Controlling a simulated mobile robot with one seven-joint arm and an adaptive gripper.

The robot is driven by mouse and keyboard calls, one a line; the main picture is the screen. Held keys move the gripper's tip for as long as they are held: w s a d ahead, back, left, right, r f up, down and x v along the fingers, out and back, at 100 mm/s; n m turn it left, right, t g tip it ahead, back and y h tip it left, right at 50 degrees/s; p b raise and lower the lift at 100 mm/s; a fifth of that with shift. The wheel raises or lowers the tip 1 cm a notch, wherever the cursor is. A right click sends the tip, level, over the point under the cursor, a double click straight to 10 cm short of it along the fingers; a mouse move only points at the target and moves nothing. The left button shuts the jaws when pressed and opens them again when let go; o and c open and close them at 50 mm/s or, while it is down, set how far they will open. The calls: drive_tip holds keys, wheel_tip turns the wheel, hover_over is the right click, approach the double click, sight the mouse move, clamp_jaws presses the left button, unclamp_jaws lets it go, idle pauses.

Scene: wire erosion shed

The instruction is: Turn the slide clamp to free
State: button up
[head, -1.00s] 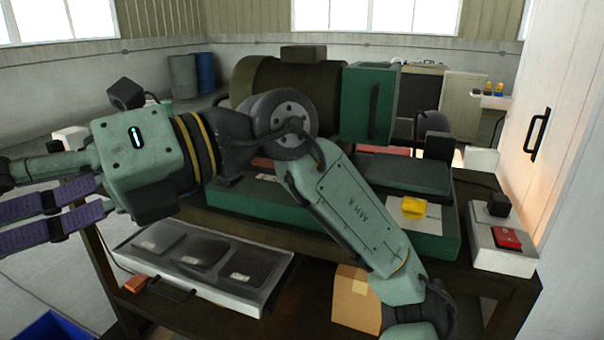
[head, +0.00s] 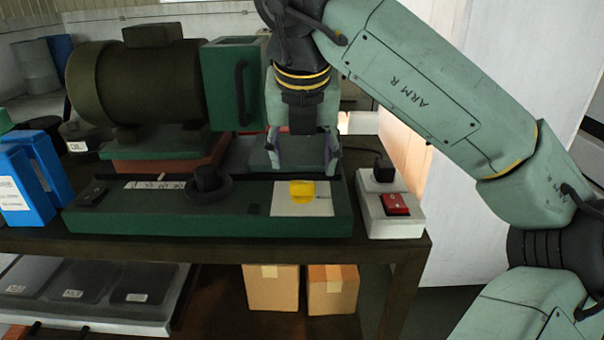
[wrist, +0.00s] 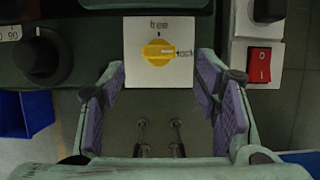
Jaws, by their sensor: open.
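The slide clamp is a yellow knob (head: 302,190) on a white plate (head: 285,207) at the right end of the green machine bed. In the wrist view the knob (wrist: 158,52) sits near the top middle. The plate reads "free" above the knob and "lock" at its right. A pale mark on the knob appears to point right, toward "lock". My gripper (head: 304,165) is open and empty, with purple finger pads. In the wrist view my gripper (wrist: 161,76) has a pad on either side, with the knob ahead between them, untouched.
A white box with a red switch (head: 396,204) stands right of the bed. A black knob (head: 207,182) is on the bed to the left. A green housing (head: 226,85) stands behind, and blue bins (head: 20,185) are at the far left.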

sight(302, 182)
drive_tip(key=p+x, duration=0.1)
drive_tip(key=x, duration=0.5)
drive_tip(key=shift+f, duration=0.25)
drive_tip(key=c, duration=1.1)
